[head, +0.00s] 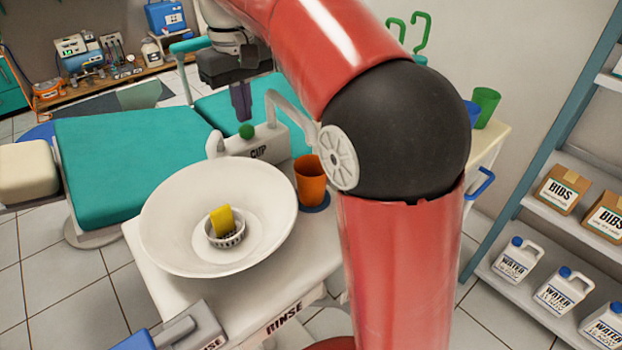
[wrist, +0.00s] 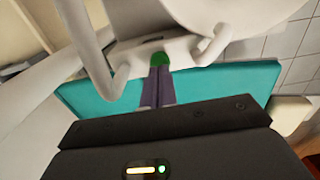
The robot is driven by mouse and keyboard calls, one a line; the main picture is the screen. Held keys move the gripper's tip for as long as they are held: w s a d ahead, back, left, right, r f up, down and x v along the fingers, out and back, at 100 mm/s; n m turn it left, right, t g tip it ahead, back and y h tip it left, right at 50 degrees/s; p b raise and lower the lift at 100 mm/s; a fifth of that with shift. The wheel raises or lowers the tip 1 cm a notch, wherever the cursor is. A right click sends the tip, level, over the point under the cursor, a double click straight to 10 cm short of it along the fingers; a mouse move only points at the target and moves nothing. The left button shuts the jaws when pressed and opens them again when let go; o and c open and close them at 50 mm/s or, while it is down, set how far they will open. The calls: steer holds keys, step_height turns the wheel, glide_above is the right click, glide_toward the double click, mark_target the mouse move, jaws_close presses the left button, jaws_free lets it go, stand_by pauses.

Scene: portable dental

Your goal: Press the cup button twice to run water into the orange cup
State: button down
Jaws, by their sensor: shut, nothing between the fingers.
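The cup button is a green knob (head: 246,131) on top of the white housing marked CUP (head: 270,147). In the wrist view the green knob (wrist: 160,59) shows just beyond my fingertips. My gripper (head: 241,116) is shut and empty, pointing down just above the knob. In the wrist view my gripper (wrist: 158,72) reaches the knob's edge; I cannot tell whether it touches. The orange cup (head: 309,180) stands upright on a blue round pad (head: 318,208), right of the bowl, near the curved spout (head: 290,115). Its inside is mostly hidden.
A wide white bowl (head: 170,225) holds a strainer (head: 224,238) with a yellow piece (head: 221,219) in it. A teal chair (head: 130,150) lies behind. A shelf (head: 520,265) with jugs and boxes is at the right. My red arm covers the middle right.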

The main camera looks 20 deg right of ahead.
step_height(320, 180, up, 6)
steer(key=shift+p, duration=0.45)
stand_by(0.3)
stand_by(0.4)
